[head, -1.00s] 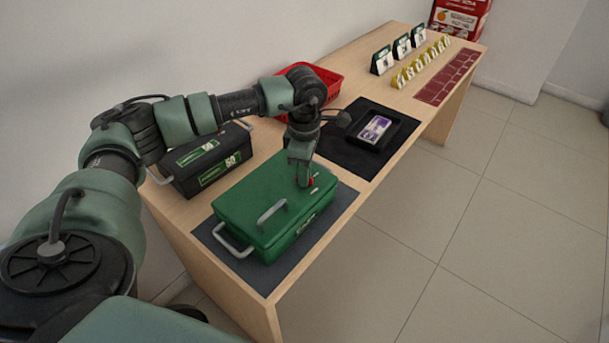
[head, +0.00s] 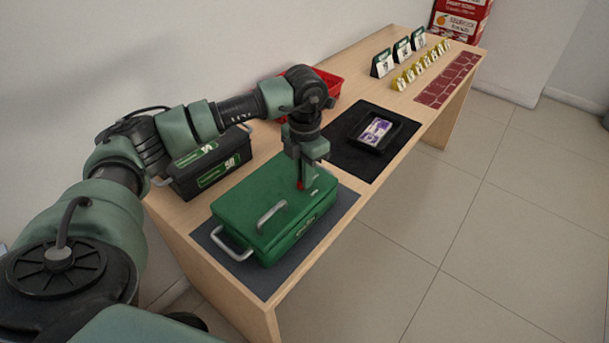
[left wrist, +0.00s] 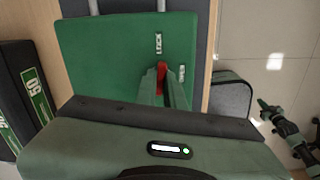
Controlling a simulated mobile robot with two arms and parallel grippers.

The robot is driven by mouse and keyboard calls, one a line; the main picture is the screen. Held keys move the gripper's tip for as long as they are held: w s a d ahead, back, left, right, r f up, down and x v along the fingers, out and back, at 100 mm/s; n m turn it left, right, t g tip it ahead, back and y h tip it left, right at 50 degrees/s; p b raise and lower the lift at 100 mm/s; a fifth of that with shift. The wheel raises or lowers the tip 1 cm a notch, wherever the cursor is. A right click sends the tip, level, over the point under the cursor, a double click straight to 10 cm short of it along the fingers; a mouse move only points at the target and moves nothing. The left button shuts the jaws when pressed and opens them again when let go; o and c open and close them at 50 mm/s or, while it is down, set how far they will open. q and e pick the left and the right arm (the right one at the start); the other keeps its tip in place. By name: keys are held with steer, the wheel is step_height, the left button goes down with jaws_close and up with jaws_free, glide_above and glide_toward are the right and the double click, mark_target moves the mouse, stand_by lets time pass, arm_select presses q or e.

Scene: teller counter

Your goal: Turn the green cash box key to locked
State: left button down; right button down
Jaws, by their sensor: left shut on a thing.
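The green cash box (head: 245,215) is closed on a dark mat (head: 335,213) at the near end of the counter; its lid also shows in the left wrist view (left wrist: 105,60). My right gripper (left wrist: 266,110) seems to show far off in the left wrist view, too small to read.
A black box (head: 205,165) with green labels stands behind the green box. A black tray (head: 374,131) with a purple item sits on a dark mat to the right. A red basket (head: 325,85) is at the back. Several card stands and yellow markers line the far end.

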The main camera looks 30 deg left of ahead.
arm_select(q)
steer(key=shift+n, duration=1.1)
steer(key=c, duration=1.5)
jaws_free()
step_height(320, 180, up, 8)
steer(key=shift+f+b, duration=0.1)
steer(key=shift+b, duration=0.3)
